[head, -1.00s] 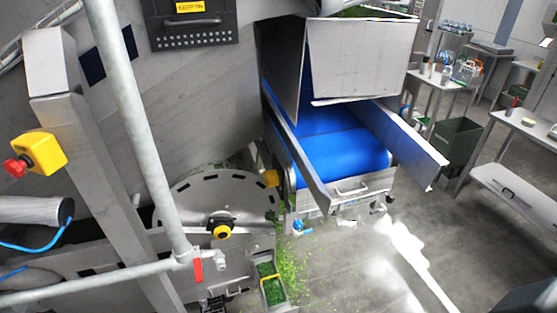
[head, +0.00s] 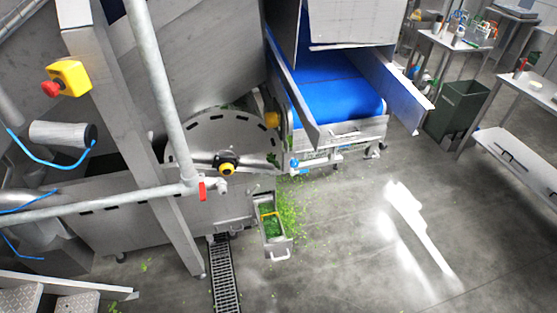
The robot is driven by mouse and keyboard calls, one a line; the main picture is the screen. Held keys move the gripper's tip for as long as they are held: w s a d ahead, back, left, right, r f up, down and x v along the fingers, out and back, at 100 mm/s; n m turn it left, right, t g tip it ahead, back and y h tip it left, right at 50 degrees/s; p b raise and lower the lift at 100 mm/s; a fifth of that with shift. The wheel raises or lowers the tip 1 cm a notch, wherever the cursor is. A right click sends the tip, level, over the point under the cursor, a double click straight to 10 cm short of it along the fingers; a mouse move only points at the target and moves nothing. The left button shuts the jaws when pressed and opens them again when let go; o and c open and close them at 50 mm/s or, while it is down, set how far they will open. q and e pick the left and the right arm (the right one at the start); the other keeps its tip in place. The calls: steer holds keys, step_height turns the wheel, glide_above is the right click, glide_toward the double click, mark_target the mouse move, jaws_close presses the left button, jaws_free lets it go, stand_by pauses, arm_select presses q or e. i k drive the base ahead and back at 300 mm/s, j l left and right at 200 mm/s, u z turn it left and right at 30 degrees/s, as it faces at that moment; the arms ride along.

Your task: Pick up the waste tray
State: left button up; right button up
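The waste tray (head: 277,252) is a small grey metal tray with a handle at its front. It sits low at the foot of the wash machine, below the blue conveyor, in the lower middle of the head view. Green leaf scraps (head: 270,228) lie in it, and a yellow bar or edge crosses its top. Whether it rests on the floor or on a support is hard to tell. Neither of my grippers shows in the head view.
Leaf scraps (head: 292,212) litter the floor beside the tray. A floor drain grate (head: 225,280) runs to its left. A pipe rail with a red valve handle (head: 202,191) crosses at left. The blue conveyor (head: 335,95) stands behind. Open floor (head: 340,250) lies to the right.

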mark_target(273, 228)
steer(key=i+l+u, duration=1.05)
steer(key=l, duration=0.15)
steer(key=l+u, duration=0.25)
steer(key=i+l+u, duration=0.25)
steer(key=l, duration=0.3)
steer(key=k, duration=0.1)
